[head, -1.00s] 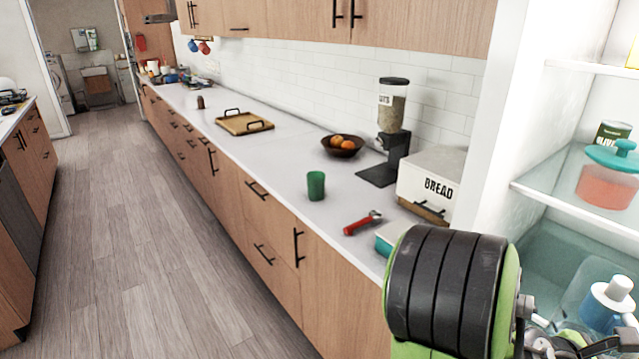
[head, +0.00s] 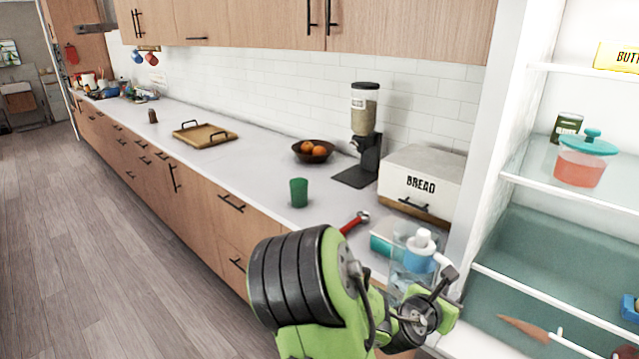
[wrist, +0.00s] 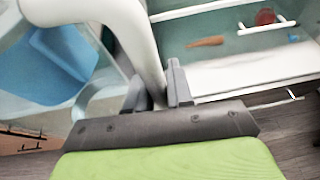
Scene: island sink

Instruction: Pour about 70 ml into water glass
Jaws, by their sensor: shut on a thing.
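A green glass (head: 299,192) stands upright on the white counter in the head view; it is the only drinking glass I can make out. A clear pitcher (head: 401,272) with a white top, a blue inner part and a white handle is near the counter's right end. My gripper (head: 446,284) is shut on the pitcher's handle. In the wrist view my gripper's fingers (wrist: 161,88) sit on both sides of the white handle (wrist: 137,38), with the pitcher's blue part (wrist: 55,65) at left. The pitcher looks roughly upright, right of and nearer than the glass. Its water level is unclear.
A red-handled tool (head: 354,222), a teal-and-white box (head: 381,240) and a bread box (head: 424,180) lie near the pitcher. A dispenser (head: 364,130) and fruit bowl (head: 313,152) stand behind the glass. The open fridge shelves (head: 540,165) are at right.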

